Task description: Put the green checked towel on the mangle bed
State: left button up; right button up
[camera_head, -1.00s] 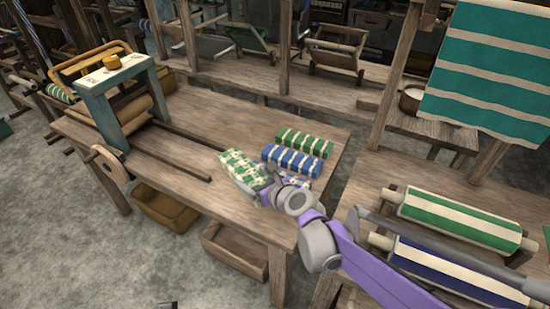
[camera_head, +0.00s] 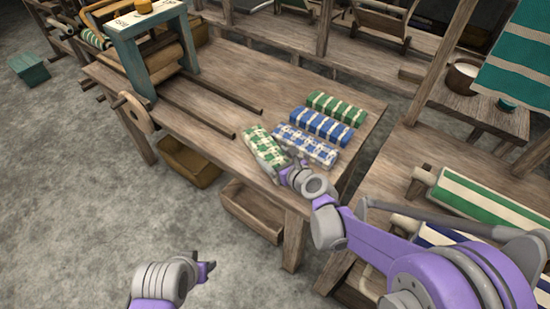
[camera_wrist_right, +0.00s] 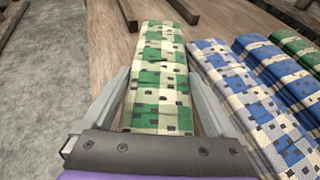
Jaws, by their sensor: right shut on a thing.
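The green checked towel (camera_head: 264,147) is a folded green and cream bundle near the front edge of the wooden table. My right gripper (camera_head: 284,170) is shut on its near end. In the right wrist view the towel (camera_wrist_right: 158,75) lies between the two fingers (camera_wrist_right: 160,103) and extends away from them. I cannot tell whether it is lifted off the table. The mangle (camera_head: 152,45) stands at the table's left end, with a teal frame and wooden rollers. Its bed (camera_head: 195,100) runs toward the towel between two dark rails. My left gripper (camera_head: 203,262) is empty, with its fingers apart, low over the floor.
A blue checked towel (camera_head: 306,144), a blue striped towel (camera_head: 321,126) and a green striped towel (camera_head: 337,107) lie right of the green checked one. Wooden boxes (camera_head: 252,208) stand under the table's front edge. Cloth rolls (camera_head: 487,197) lie at right.

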jog(key=shift+f, duration=0.15)
jog(key=shift+f, duration=0.15)
jog(key=o, duration=1.1)
jog(key=shift+r, duration=0.2)
jog(key=p+v, duration=0.1)
jog(key=v, duration=1.1)
jog(key=shift+p, duration=0.35)
